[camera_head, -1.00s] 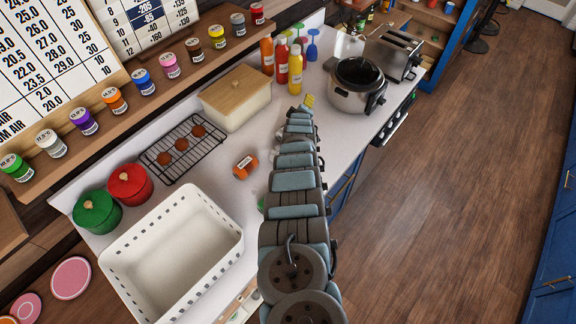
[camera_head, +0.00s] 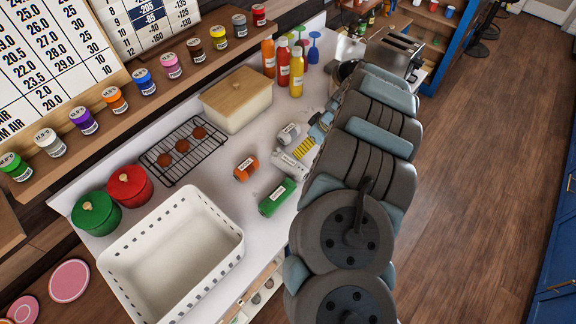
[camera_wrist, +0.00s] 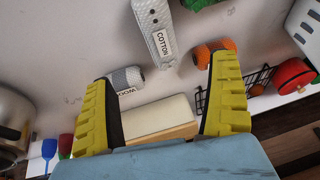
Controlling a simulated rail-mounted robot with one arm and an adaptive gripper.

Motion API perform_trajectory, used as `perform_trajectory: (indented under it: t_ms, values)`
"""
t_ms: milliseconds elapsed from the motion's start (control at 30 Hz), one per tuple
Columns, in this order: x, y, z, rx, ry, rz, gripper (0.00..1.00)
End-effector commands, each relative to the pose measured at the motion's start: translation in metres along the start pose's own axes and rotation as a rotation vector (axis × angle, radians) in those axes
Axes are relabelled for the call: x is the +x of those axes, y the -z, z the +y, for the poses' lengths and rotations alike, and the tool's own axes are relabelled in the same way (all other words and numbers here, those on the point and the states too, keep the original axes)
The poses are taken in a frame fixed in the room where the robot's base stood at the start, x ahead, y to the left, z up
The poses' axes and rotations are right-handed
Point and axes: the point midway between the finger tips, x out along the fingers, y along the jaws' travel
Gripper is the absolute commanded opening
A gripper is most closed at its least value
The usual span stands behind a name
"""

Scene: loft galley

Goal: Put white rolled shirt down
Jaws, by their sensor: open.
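The white rolled shirt (camera_wrist: 153,30), labelled COTTON, lies on the white counter between the grey, orange and green rolls. It also shows in the head view (camera_head: 289,168), just left of my gripper. In the wrist view it lies beyond my fingertips, toward the top edge, with no finger around it. My gripper (camera_wrist: 163,68) is open, with its yellow fingers spread wide and nothing between them. In the head view the gripper (camera_head: 313,138) is partly hidden by my arm.
A grey roll (camera_head: 287,133), an orange roll (camera_head: 245,168) and a green roll (camera_head: 277,197) lie close by. A white basket (camera_head: 233,252), a wire rack (camera_head: 160,160), a lidded box (camera_head: 236,115) and bottles (camera_head: 296,78) stand around. My arm covers most of the slow cooker.

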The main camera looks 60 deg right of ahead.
Motion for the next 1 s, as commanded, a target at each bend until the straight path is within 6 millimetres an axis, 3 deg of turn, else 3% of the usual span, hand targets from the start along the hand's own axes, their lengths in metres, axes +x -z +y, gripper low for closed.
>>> perform_trajectory:
  t_ms: [1000]
  values:
    - [0.076,-0.001,-0.002,0.000,0.008,0.000,0.91]
